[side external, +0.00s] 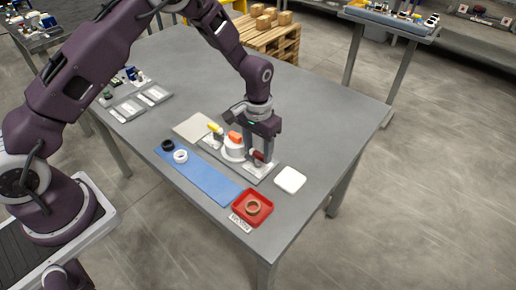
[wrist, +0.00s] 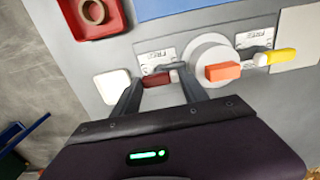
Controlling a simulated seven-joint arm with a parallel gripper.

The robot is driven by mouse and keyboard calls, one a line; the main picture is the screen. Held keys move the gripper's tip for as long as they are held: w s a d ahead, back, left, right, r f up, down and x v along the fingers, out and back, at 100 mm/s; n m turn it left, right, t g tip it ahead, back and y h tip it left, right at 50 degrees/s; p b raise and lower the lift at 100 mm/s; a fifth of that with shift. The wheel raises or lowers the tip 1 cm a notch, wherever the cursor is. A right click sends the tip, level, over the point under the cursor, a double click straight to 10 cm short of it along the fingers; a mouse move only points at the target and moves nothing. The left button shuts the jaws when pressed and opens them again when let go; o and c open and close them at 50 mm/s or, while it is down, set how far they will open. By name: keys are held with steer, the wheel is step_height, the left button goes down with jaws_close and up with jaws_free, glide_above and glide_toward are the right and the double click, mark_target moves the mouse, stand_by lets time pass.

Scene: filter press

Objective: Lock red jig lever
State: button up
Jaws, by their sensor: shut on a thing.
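The dark red jig lever (wrist: 157,79) lies crosswise between my fingertips in the wrist view. It also shows low between the fingers in the side view (side external: 257,156). My gripper (side external: 259,154) points down over the right end of the grey jig plate and is shut on the red lever, with one finger at each end of it. A white label reading FREE (wrist: 155,57) shows beside the lever. Left of my gripper in the side view stands a white cylinder (side external: 233,153) with an orange block (side external: 235,137). A yellow lever (side external: 214,127) is beyond it.
A red tray (side external: 240,211) holding a tan ring (side external: 252,207) is near the table's front corner. A white square pad (side external: 290,180) lies right of the jig. A blue mat (side external: 208,181) lies in front, with a black ring (side external: 168,145) and a white ring (side external: 180,156).

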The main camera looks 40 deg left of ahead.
mark_target(258, 153)
stand_by(0.3)
steer(key=o, duration=1.4)
step_height(258, 153, up, 7)
steer(key=shift+r, duration=0.1)
steer(key=s+a+r+t, duration=0.1)
steer(key=s+r, duration=0.4)
steer(key=r, duration=0.4)
steer(key=s+a+r+t, duration=0.15)
steer(key=s+r, duration=0.25)
steer(key=r, duration=0.5)
steer(key=s+r+t, duration=0.1)
steer(key=s, duration=0.5)
steer(key=s+a+r+t, duration=0.1)
steer(key=s+r, duration=0.1)
steer(key=s, duration=0.5)
steer(key=s+a+r+t, duration=0.1)
steer(key=s, duration=0.6)
steer(key=shift+a+r, duration=0.15)
steer(key=shift+a, duration=0.1)
